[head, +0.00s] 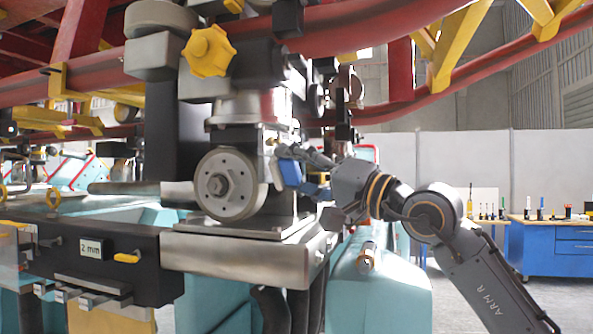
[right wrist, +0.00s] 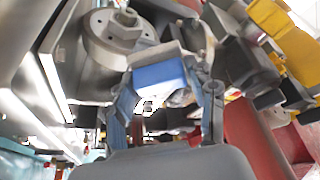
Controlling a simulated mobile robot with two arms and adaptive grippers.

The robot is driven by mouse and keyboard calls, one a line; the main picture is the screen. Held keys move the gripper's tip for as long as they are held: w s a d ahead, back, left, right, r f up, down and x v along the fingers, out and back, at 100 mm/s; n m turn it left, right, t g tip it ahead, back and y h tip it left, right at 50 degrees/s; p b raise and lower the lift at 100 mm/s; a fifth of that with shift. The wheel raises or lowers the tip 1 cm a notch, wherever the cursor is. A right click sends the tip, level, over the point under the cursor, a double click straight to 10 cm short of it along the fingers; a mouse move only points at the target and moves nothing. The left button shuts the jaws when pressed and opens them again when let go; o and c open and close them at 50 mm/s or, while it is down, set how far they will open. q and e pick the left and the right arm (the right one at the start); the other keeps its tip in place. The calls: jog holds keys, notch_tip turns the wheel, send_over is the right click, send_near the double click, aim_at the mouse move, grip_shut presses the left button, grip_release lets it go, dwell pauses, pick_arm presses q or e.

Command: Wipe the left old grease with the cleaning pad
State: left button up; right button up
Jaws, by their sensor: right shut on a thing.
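My right gripper (head: 300,168) reaches in from the right and is shut on the cleaning pad (head: 290,173), a blue block with a pale face. In the right wrist view the pad (right wrist: 160,76) sits between the two fingers, its pale side facing the machine. In the head view the pad is just right of the round steel wheel (head: 226,185), close to the metal housing; I cannot tell whether it touches. I cannot make out the old grease; the pad and gripper may hide it. My left gripper is not in view.
A yellow knob (head: 208,52) and red rails (head: 340,22) hang above. A steel ledge (head: 240,258) lies below the wheel. A turquoise seat body (head: 385,295) is under my right arm. A blue workbench (head: 555,250) stands far right.

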jog(key=shift+w+a, duration=0.2)
jog(key=shift+a, duration=0.3)
jog(key=shift+w+a, duration=0.15)
jog(key=shift+a, duration=0.3)
dwell(0.3)
jog(key=shift+r+p, duration=0.1)
jog(key=shift+p, duration=0.2)
